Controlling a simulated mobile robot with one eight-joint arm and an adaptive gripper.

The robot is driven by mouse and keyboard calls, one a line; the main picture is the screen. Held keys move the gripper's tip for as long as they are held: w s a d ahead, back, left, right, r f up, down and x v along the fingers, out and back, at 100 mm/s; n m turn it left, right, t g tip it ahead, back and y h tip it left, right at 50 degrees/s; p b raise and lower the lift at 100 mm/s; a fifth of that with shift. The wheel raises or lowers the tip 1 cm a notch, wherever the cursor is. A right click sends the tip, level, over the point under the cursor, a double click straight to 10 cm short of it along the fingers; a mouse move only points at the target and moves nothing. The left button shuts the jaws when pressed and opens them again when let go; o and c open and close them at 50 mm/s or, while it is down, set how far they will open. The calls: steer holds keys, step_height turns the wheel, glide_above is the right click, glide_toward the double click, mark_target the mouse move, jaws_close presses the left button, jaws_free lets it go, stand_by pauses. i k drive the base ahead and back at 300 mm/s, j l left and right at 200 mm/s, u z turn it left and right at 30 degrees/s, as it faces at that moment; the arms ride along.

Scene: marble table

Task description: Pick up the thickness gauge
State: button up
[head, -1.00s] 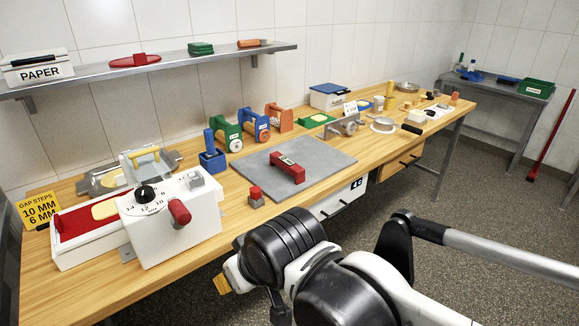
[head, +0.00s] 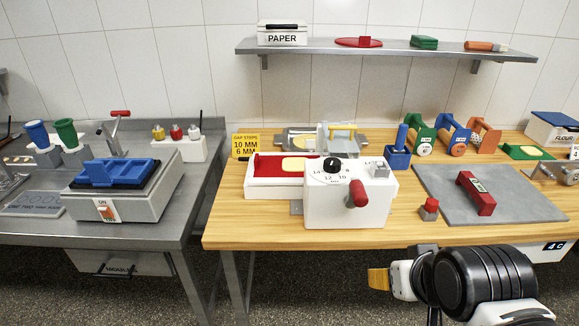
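A red bridge-shaped block with a small dark label (head: 476,193) lies on the grey slab (head: 535,207) at the right of the wooden table; it looks like the thickness gauge, but I cannot read its label. A small red-topped grey block (head: 429,209) sits just left of it, near the slab's edge. My gripper (head: 378,279) shows its yellow-orange tip at the lower middle right, in front of the table's front edge and apart from both blocks. The finger gap is not visible, and I see nothing held.
A white dial machine (head: 345,207) with a red handle stands left of the slab. Blue, green and orange stands (head: 453,138) line the back. A shelf (head: 400,50) hangs above. A grey metal table (head: 150,230) with a blue-topped device (head: 120,185) stands at the left.

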mark_target(476, 193)
steer(key=i+l+z, duration=0.25)
steer(key=l+z, duration=0.15)
steer(key=i+l+z, duration=0.55)
steer(key=z, duration=0.2)
steer(key=i, duration=0.1)
